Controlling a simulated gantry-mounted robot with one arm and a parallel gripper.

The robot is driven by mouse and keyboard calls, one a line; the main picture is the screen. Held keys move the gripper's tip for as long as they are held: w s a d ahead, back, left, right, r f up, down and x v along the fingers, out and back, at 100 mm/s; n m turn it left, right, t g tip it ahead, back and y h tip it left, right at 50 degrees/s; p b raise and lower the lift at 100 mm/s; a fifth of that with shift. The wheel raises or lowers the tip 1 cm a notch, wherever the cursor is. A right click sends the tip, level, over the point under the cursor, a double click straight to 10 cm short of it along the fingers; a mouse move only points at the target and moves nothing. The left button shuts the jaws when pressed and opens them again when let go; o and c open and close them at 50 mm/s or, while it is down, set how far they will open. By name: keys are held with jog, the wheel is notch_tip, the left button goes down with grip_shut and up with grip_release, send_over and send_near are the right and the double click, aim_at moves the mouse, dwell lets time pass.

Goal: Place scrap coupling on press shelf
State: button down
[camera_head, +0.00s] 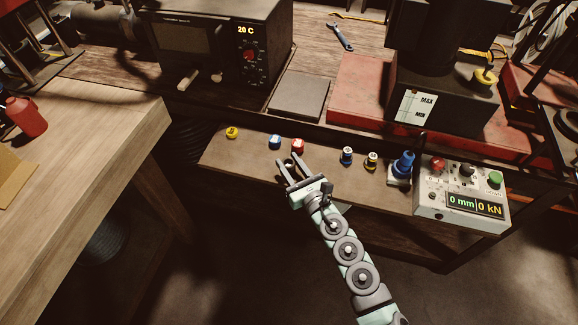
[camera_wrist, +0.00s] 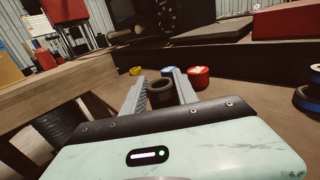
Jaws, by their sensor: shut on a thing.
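My gripper (camera_head: 289,166) is shut on a dark, ring-shaped coupling (camera_wrist: 161,94), which sits between the two fingers in the wrist view. In the head view the coupling is small and partly hidden by the fingers. My gripper is over the wooden press shelf (camera_head: 330,182); I cannot tell whether the coupling touches it. A red-capped coupling (camera_head: 297,146) and a blue-capped one (camera_head: 275,142) stand just beyond the fingertips. A yellow one (camera_head: 232,132) stands farther left.
To the right on the shelf stand a blue-and-white coupling (camera_head: 347,155), a black-and-yellow one (camera_head: 371,160), a blue fitting (camera_head: 402,167) and a control box (camera_head: 462,195). A wooden table (camera_head: 85,135) is at left, with a gap before the shelf. The shelf's front left is clear.

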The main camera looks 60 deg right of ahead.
jog(key=shift+f, duration=0.1)
jog(key=shift+f, duration=0.15)
jog(key=c, duration=0.9)
grip_release()
jog(key=shift+c, duration=0.2)
jog(key=shift+r, duration=0.2)
jog(key=shift+s+a, duration=0.1)
jog(key=b+v, duration=0.1)
jog(key=v, duration=1)
jog(key=shift+s+a, duration=0.2)
jog(key=shift+s, duration=0.1)
